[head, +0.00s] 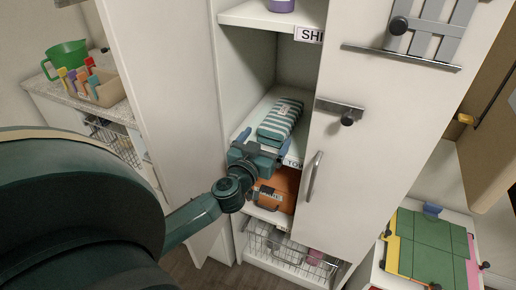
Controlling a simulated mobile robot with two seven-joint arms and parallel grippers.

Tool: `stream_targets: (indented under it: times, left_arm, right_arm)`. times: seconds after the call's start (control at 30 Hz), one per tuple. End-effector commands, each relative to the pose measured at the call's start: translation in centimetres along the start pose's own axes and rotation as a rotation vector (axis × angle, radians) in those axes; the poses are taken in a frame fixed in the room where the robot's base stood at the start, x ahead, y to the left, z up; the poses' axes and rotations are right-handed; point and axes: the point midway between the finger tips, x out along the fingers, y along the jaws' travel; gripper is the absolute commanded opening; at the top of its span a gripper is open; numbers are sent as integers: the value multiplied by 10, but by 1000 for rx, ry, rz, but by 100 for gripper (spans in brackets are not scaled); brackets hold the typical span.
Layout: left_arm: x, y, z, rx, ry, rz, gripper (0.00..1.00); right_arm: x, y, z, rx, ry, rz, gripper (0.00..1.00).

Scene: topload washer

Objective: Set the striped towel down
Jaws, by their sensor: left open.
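The striped towel (281,121), folded with teal and white stripes, lies on the cabinet's middle shelf (262,106), which bears a partly hidden label starting "TOW". My left gripper (259,143) is at the front edge of that shelf, just in front of the towel's near end. It is open, with its blue fingertips apart. I cannot tell whether a finger still touches the towel. My right gripper is not in view.
The left cabinet door (165,75) stands open beside my left arm. The right door (375,110) has a handle and hooks. An orange-brown box (283,186) sits below the towel shelf, above a wire basket (285,250). A counter with a green jug (66,58) is at left.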

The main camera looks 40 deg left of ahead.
Motion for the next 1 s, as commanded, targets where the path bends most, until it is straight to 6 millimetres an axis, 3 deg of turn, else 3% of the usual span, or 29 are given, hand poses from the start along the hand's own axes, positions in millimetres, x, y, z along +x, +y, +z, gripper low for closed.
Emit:
stream_targets:
  times: [0.2,0.57,0.67,0.77,1.0]
  left_arm:
    - [-38,0,1,0,-2,0,92]
    - [-54,6,-1,-5,15,22,92]
    - [-65,26,-2,-17,51,93,92]
    - [-86,59,1,-30,78,219,92]
    - [-153,140,41,-23,-56,534,92]
  right_arm:
    - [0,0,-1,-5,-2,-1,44]
    - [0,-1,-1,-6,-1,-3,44]
    - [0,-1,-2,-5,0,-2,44]
    - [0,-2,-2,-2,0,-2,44]
    - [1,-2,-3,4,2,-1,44]
